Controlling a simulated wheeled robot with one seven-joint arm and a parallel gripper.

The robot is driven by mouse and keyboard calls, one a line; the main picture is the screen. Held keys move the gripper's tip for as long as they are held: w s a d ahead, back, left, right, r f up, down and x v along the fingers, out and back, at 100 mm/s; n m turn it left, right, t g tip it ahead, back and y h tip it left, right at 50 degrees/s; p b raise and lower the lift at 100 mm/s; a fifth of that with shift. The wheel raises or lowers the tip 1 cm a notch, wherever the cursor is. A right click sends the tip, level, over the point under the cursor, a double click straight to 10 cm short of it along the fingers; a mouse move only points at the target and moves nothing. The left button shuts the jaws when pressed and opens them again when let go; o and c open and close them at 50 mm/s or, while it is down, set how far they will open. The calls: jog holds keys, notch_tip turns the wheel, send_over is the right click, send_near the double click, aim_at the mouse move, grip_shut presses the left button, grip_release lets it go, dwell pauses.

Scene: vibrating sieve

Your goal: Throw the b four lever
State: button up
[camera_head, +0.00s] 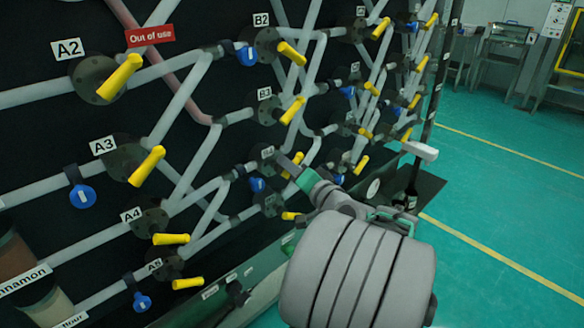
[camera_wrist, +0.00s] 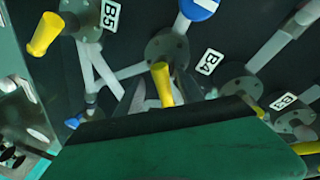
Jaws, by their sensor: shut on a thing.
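The B4 lever is a yellow handle on a round grey flange. In the wrist view the B4 lever (camera_wrist: 163,82) stands between my gripper's fingers, left of its B4 label (camera_wrist: 209,62). In the head view only a bit of the yellow B4 lever (camera_head: 297,159) shows, the rest being hidden by my gripper (camera_head: 287,164). My gripper is at the B4 flange and shut on the lever. The green gripper body hides the lower part of the wrist view.
Other yellow levers are close by: the B3 lever (camera_head: 293,110) above and the B5 lever (camera_wrist: 45,34) at the wrist view's upper left. A blue tag (camera_head: 257,184) hangs just below B4. Grey pipes cross the black panel. The green floor (camera_head: 490,190) at right is clear.

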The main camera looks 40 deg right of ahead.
jog(key=shift+w+r, duration=0.1)
jog(key=shift+r, duration=0.05)
dwell(0.6)
jog(key=v, duration=0.7)
jog(key=shift+s, duration=0.45)
jog(key=shift+a, duration=0.1)
